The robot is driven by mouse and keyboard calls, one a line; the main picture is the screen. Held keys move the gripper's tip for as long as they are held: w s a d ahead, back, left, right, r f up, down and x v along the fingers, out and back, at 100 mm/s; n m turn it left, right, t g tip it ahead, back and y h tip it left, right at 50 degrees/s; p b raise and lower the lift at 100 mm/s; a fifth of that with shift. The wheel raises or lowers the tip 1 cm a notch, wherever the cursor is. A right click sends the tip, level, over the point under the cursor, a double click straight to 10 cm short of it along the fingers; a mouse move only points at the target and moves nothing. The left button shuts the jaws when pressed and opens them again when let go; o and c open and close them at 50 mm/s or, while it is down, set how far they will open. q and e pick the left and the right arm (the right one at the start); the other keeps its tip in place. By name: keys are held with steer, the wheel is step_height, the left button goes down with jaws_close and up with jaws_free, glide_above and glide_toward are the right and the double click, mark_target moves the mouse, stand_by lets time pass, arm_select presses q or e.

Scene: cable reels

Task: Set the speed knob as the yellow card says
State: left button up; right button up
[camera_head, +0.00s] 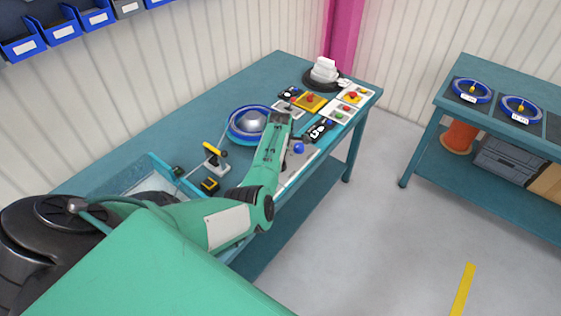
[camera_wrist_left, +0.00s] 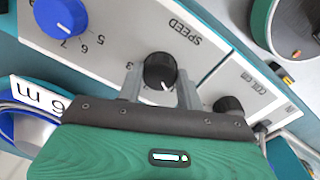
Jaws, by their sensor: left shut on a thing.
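In the left wrist view a pale panel (camera_wrist_left: 115,20) carries the word SPEED, seen upside down. A black knob (camera_wrist_left: 160,68) with a white pointer mark sits beside that word. My left gripper (camera_wrist_left: 158,84) has one finger on each side of the black knob and is shut on it. A larger blue knob (camera_wrist_left: 60,17) with printed numbers sits at the upper left; in the head view the blue knob (camera_head: 298,148) shows beside my arm. My arm hides the gripper and black knob there. I cannot make out a yellow card. My right gripper is not in view.
Another black knob (camera_wrist_left: 228,105) sits right of the gripper. On the bench (camera_head: 180,125) are a blue-rimmed reel (camera_head: 240,122), a yellow-handled tool (camera_head: 215,153) and a yellow-black item (camera_head: 210,185). Several button boxes stand at the far end. A second bench (camera_head: 440,103) is at right, with clear floor between.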

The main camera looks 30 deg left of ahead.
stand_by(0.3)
arm_select(q)
steer(key=o, duration=1)
steer(key=shift+r, duration=0.15)
steer(key=r+b, duration=0.1)
steer(key=r, duration=0.8)
steer(key=r+b, duration=0.1)
steer(key=r, duration=0.3)
steer(key=shift+s+r+b, duration=0.25)
steer(key=shift+r+b, duration=0.05)
steer(key=shift+f, duration=0.1)
